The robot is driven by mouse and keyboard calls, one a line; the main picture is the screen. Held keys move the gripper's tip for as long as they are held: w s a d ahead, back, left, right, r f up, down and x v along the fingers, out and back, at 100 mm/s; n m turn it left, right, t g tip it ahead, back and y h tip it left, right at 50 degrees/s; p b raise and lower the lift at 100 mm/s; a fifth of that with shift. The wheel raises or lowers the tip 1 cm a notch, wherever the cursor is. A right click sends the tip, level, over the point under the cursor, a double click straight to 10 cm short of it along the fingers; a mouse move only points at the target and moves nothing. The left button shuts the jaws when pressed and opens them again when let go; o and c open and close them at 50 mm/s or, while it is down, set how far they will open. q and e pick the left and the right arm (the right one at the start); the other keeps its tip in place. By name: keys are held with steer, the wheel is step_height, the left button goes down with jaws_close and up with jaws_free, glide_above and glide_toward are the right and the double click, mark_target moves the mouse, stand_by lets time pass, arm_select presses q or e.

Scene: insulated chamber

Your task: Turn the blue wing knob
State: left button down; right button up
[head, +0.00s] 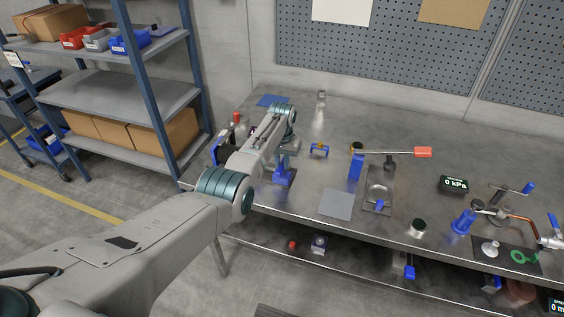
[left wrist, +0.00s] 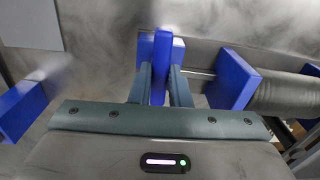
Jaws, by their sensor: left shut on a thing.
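In the left wrist view my left gripper (left wrist: 160,82) is shut on an upright, flat blue piece, which looks like the wing of the blue wing knob (left wrist: 161,46). One finger is on each side of it. A shaft runs right from behind it to a blue plate (left wrist: 232,80) and a thick grey cylinder (left wrist: 285,94). In the head view my left arm reaches over the bench, and its forearm hides the fingers and the knob. A blue stand (head: 283,176) shows just below the wrist. My right gripper is in neither view.
Another blue part (left wrist: 22,108) is at the left of the left wrist view. A shelf rack (head: 120,95) is at the left.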

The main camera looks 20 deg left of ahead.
arm_select(q)
steer(key=n, duration=0.3)
steer(key=shift+n, duration=0.3)
steer(key=n+p, duration=0.1)
steer(key=n, duration=0.2)
steer(key=shift+n, duration=0.3)
steer(key=n, duration=0.3)
steer(key=shift+n, duration=2)
steer(key=c, duration=1.4)
jaws_free()
steer(key=shift+o, duration=0.2)
